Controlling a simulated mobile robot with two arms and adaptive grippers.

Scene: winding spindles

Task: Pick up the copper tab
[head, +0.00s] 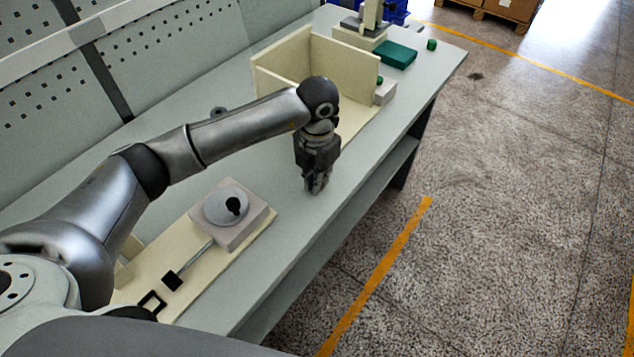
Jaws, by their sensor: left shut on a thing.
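My left gripper (317,186) points down over the bare table top, in front of the cream open box. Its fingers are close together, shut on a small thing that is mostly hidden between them. I cannot make out the colour or shape of that thing, and no copper tab shows clearly anywhere else in the head view. My right gripper is out of view.
A cream board (192,301) at the front carries a grey block with a round disc (222,205) and a rod with a black end. The cream box (360,62) stands behind my gripper. A green block (395,54) lies farther back. Bare table surrounds the gripper; the table's edge is to its right.

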